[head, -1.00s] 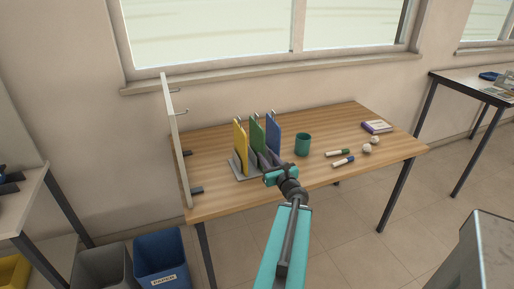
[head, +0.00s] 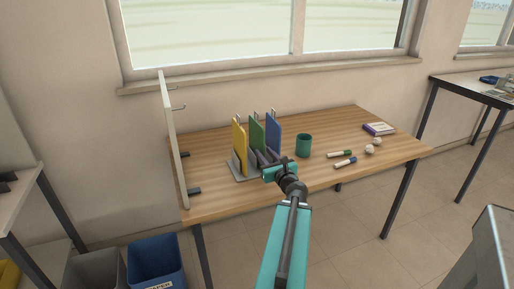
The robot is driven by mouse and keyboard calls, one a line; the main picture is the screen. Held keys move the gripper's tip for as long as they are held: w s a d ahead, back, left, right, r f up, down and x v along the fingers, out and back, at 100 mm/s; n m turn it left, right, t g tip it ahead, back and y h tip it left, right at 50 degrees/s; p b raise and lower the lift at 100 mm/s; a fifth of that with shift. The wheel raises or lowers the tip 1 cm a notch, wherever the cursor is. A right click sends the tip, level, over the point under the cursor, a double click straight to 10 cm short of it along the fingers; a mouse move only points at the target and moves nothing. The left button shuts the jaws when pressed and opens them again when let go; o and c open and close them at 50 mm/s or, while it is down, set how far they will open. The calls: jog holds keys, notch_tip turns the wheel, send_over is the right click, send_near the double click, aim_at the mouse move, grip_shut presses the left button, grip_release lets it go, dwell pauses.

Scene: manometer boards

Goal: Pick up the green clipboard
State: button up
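The green clipboard (head: 257,134) stands upright in a grey rack (head: 241,176) on the wooden table, between a yellow clipboard (head: 239,148) on the left and a blue clipboard (head: 273,135) on the right. Metal clips show along their tops. My gripper (head: 262,157) is at the front of the rack, close to the lower part of the green clipboard. Its dark fingers look spread apart. I cannot tell whether the green clipboard lies between them, and its lower part is partly hidden by the gripper.
A teal cup (head: 304,146) stands right of the rack. Two markers (head: 341,157), crumpled white balls (head: 371,148) and a book (head: 379,129) lie further right. A white upright board with hooks (head: 172,135) stands at the table's left end. Bins (head: 155,262) stand on the floor.

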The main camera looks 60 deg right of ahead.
aim_at(257, 143)
jog(key=shift+w+d+b, duration=0.4)
jog(key=shift+w+b, duration=0.1)
jog(key=shift+b, duration=2.7)
jog(key=shift+w+d+r, duration=0.15)
jog(key=shift+w+d, duration=0.15)
jog(key=shift+w, duration=0.1)
jog(key=shift+x, duration=0.95)
jog(key=shift+x, duration=2.6)
jog(key=shift+s, duration=0.1)
grip_shut()
